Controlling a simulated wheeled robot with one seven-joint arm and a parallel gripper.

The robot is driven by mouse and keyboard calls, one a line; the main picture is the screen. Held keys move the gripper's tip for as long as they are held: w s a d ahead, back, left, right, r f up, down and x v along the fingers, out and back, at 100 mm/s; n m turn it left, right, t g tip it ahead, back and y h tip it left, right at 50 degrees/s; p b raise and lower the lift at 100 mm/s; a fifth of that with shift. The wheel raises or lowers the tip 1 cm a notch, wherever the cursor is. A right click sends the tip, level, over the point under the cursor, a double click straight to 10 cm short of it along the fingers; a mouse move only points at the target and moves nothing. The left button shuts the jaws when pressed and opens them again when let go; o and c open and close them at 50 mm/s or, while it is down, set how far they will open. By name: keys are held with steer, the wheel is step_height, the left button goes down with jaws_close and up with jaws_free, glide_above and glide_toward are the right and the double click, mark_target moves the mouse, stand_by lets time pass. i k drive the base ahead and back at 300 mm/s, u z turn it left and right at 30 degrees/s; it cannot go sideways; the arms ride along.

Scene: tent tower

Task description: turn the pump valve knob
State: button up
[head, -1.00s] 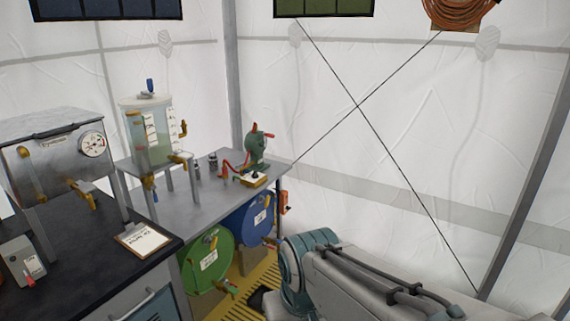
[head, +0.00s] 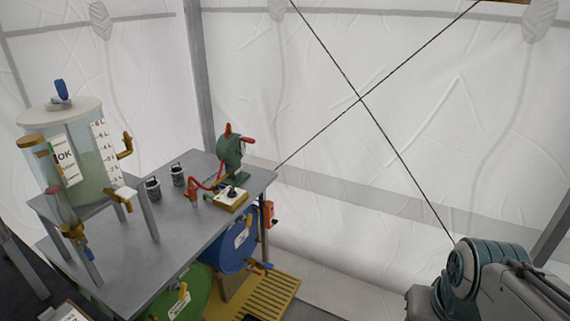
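A green pump (head: 230,150) with red parts on top and at its side stands at the far right corner of the grey table. A red hose (head: 209,178) runs from it towards a small red fitting (head: 193,189). A yellow box with a dark knob on its pale top (head: 231,194) sits in front of the pump. I cannot tell which part is the pump valve knob. My arm shows at the lower right, well apart from the table. My gripper is out of view.
A clear tank (head: 80,165) on legs stands on the grey table (head: 150,262). Two small dark canisters (head: 153,189) stand near the pump. A blue drum (head: 232,246), a green drum (head: 182,298) and a yellow grate (head: 266,296) are below. White tent wall is behind.

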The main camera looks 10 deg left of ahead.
mark_target(232, 194)
steer(key=u, duration=0.15)
steer(key=i, duration=1.25)
steer(key=u, duration=1.15)
steer(key=i, duration=0.55)
steer(key=u, duration=0.5)
